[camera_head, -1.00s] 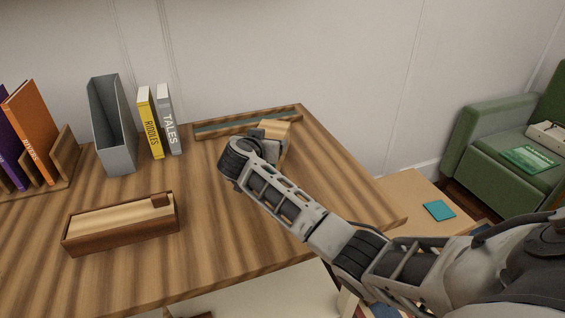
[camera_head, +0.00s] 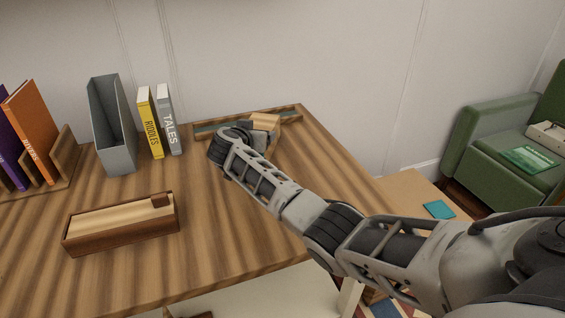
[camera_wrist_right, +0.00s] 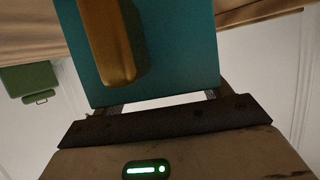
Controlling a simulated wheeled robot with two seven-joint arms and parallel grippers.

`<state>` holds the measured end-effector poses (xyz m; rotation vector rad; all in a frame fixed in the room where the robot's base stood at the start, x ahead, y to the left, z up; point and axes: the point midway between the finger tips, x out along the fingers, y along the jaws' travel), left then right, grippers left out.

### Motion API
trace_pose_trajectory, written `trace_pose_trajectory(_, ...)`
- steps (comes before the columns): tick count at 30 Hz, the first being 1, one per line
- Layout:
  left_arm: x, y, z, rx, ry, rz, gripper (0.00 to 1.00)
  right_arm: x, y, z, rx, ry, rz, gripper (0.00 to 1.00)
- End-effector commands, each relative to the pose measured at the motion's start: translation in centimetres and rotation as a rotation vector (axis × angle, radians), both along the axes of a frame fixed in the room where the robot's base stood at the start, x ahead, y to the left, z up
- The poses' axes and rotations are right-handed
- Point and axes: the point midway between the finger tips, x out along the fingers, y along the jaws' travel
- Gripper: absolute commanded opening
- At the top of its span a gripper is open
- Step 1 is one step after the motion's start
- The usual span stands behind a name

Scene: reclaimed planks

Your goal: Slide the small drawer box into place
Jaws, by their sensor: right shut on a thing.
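My right gripper (camera_head: 258,140) is at the back right of the desk, seen partly from behind my wrist. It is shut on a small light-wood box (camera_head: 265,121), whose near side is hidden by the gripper. In the right wrist view a teal panel (camera_wrist_right: 180,50) with a tan wooden bar (camera_wrist_right: 108,45) on it fills the space between the fingers; I cannot tell which side of the box this is. A low wooden tray (camera_head: 215,130) with a grey-green inside lies behind and beside the box. I cannot tell whether they touch. My left gripper is out of view.
A long dark wooden box (camera_head: 120,233) with a pale top lies at the front left of the desk (camera_head: 230,250). A grey file holder (camera_head: 112,140) and two books (camera_head: 160,125) stand at the back. The desk's middle is clear. A green armchair (camera_head: 490,140) stands right.

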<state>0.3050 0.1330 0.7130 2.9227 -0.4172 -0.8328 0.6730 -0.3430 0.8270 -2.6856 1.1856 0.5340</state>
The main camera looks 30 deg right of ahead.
Motion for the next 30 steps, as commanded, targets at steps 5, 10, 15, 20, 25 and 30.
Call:
trace_pose_trajectory(5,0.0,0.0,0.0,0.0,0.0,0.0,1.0,0.0,0.0,0.0,0.0,0.0,0.0,1.0)
trace_pose_trajectory(10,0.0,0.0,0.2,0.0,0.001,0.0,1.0,-0.1,0.0,0.1,0.0,0.0,0.0,1.0)
trace_pose_trajectory(15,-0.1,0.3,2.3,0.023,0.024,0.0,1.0,-1.2,1.3,1.8,0.001,0.004,0.002,1.0)
trace_pose_trajectory(20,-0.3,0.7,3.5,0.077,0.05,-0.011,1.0,-2.8,3.0,2.7,0.002,0.004,0.002,1.0)
trace_pose_trajectory(25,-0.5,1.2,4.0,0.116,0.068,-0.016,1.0,-4.1,4.4,3.1,0.0,0.003,0.001,1.0)
trace_pose_trajectory(30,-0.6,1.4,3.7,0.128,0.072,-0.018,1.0,-4.5,4.8,2.7,0.0,0.001,-0.001,1.0)
